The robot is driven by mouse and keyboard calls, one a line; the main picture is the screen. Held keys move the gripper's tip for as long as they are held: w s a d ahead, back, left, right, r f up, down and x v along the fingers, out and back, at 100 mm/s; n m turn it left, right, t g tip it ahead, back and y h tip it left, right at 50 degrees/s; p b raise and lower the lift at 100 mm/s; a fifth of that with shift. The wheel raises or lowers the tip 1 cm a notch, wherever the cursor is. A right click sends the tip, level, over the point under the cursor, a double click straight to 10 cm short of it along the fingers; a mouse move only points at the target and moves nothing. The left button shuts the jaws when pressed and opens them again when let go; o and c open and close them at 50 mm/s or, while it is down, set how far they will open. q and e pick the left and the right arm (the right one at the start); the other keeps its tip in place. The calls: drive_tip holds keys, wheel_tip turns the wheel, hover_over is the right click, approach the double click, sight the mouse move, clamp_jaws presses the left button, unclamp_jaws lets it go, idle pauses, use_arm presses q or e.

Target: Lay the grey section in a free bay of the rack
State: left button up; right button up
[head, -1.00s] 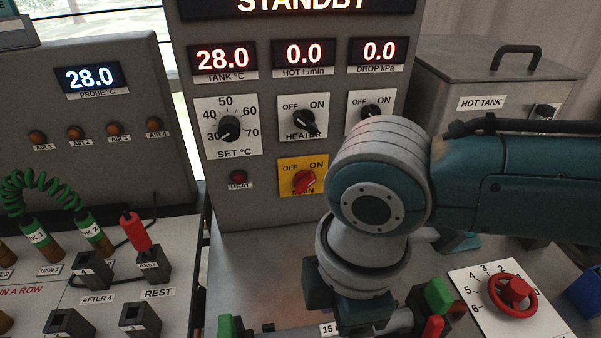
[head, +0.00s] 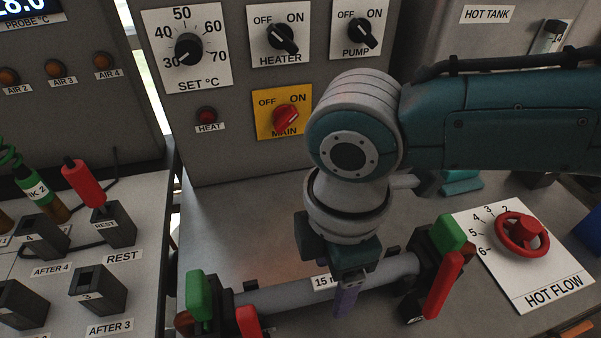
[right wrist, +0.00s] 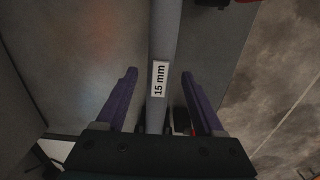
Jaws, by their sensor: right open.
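The grey section (head: 280,296) is a straight round bar with a "15 mm" label. In the head view it lies between a left holder (head: 205,305) and a right holder (head: 436,262), each with a green and a red handle. My right gripper (head: 345,300) is over its middle, pointing down, with a purple finger in front of the bar. In the right wrist view the section (right wrist: 158,115) runs between the two open purple fingers (right wrist: 159,77), with a gap on each side. No rack that I can make out is in view. My left gripper is not in view.
A panel with the red MAIN knob (head: 286,119) stands behind. The red HOT FLOW wheel (head: 522,234) is right of the section. On the left bench are black holders (head: 98,288), a red-handled probe (head: 83,182) and a green coiled lead. Bare grey bench lies behind the section.

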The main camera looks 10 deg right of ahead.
drive_tip(key=shift+f, duration=0.65)
drive_tip(key=shift+r, duration=0.1)
clamp_jaws()
idle(0.4)
idle(0.9)
